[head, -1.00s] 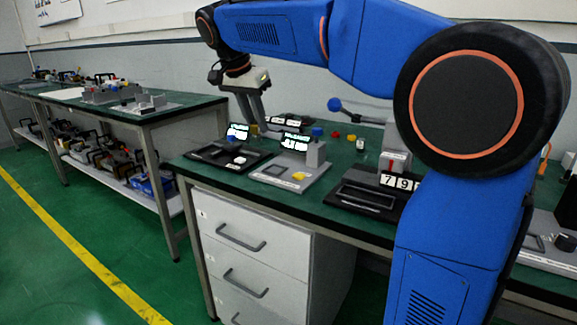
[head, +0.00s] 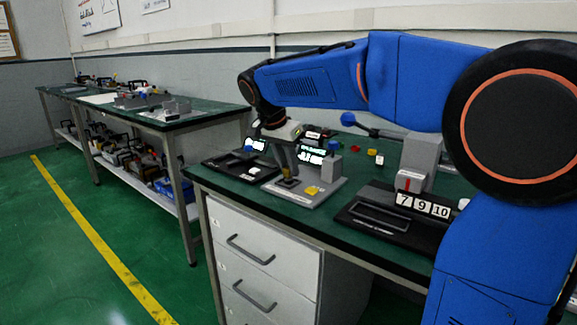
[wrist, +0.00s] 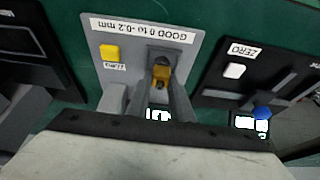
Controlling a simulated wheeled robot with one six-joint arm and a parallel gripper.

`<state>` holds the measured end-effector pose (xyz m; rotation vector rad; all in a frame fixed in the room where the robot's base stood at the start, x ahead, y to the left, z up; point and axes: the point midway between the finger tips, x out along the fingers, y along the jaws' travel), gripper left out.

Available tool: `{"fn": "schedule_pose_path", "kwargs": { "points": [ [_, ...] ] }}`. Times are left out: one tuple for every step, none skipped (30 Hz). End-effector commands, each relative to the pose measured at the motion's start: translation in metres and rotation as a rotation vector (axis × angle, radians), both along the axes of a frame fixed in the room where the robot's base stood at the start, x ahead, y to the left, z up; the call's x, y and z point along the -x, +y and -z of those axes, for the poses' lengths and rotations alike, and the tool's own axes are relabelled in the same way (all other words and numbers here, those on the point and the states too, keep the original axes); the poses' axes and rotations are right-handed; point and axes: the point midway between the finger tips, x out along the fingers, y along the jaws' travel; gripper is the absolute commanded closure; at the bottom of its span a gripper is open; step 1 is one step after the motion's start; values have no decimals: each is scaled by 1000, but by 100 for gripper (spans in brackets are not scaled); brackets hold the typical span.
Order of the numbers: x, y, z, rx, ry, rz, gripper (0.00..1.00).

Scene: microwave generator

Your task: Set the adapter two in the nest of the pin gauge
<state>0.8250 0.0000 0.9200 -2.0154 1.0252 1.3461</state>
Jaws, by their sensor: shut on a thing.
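The pin gauge is a grey plate (head: 318,193) with a yellow button, a display and an upright grey post; in the wrist view its plate (wrist: 190,22) bears a label reading "GOOD 0 to -0.2 mm". My gripper (head: 289,180) is low over the left part of this plate. In the wrist view my gripper (wrist: 160,82) is shut on a small brass-yellow piece, the adapter two (wrist: 161,73). The adapter is at a dark recess (wrist: 163,54) in the gauge. The fingers hide part of both, and I cannot tell whether the adapter is seated.
A black gauge (head: 222,166) with a white button and blue knob stands close on the left. A black device (head: 385,226) with number tiles stands on the right. Several small coloured pieces lie behind the pin gauge. The bench's green front strip (head: 262,205) is clear.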

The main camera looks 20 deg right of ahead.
Motion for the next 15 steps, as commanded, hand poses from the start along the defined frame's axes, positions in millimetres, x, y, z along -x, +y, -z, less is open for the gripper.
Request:
{"fn": "schedule_pose_path", "kwargs": {
  "points": [
    [0,0,0,0,0,0,100],
    [0,0,0,0,0,0,100],
    [0,0,0,0,0,0,100],
    [0,0,0,0,0,0,100],
    [0,0,0,0,0,0,100],
    [0,0,1,0,0,0,100],
    [0,0,2,0,0,0,100],
    [0,0,3,1,1,0,78],
    [0,0,2,0,0,0,68],
    [0,0,2,0,0,0,61],
    [0,0,2,0,0,0,61],
    [0,0,2,0,0,0,61],
    [0,0,2,0,0,0,61],
    [0,0,2,1,1,0,61],
    [0,0,2,1,1,0,61]
  ]
}}
